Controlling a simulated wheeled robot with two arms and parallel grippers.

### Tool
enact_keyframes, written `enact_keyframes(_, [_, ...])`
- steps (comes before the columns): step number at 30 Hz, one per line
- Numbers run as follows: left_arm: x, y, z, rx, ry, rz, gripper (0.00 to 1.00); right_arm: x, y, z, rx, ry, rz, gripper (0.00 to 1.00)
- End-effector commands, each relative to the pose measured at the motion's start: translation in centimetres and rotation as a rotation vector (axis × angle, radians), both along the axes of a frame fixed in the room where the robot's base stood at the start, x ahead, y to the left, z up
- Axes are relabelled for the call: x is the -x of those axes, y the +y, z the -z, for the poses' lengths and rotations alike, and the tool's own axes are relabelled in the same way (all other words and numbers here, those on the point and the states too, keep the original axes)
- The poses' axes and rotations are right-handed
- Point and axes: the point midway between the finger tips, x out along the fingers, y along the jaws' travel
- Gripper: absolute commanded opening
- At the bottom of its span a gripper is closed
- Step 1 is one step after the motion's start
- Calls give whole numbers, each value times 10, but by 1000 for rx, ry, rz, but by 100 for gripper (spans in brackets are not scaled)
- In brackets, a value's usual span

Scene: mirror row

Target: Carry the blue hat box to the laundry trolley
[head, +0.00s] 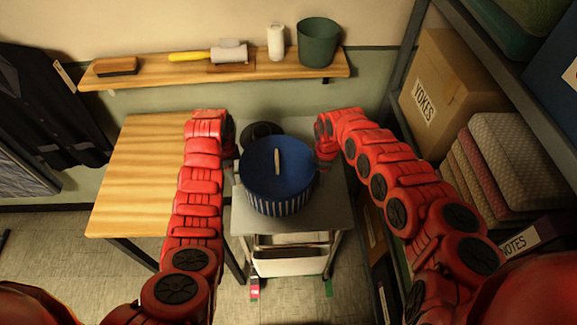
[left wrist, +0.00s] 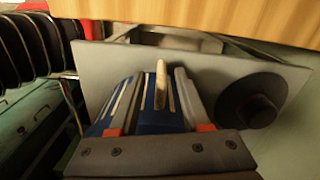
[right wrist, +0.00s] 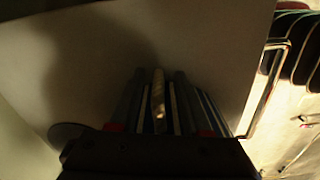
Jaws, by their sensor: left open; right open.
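The blue hat box (head: 275,199) has striped sides and a pale stick-like handle on top. It stands upright on the grey top (head: 330,212) of a wheeled-looking stand; I cannot tell whether this is the laundry trolley. My left gripper (head: 232,164) is open at the box's left side. My right gripper (head: 326,164) is open at its right side. In the left wrist view, part of the blue box (left wrist: 157,119) shows between the fingers. The right wrist view is dark, with the pale handle (right wrist: 158,95) between the fingers. Contact with the box cannot be told.
A dark round object (head: 262,131) lies behind the box on the grey top. A wooden table (head: 140,170) adjoins on the left. A wall shelf (head: 180,74) holds a brush, a roller and a green pot (head: 318,42). Shelving with a YOKES carton (head: 450,85) stands close on the right.

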Motion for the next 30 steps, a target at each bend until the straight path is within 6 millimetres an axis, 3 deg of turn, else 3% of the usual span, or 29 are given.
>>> enact_keyframes(8, [-1,-1,-63,0,-9,3,47,0,0,0,0,0,0,47])
enact_keyframes(23, [1,-1,-81,-1,-2,2,47,-1,0,-3,0,-1,0,47])
enact_keyframes(30, [1,-1,-82,0,-2,2,47,0,-3,-34,5,-2,0,47])
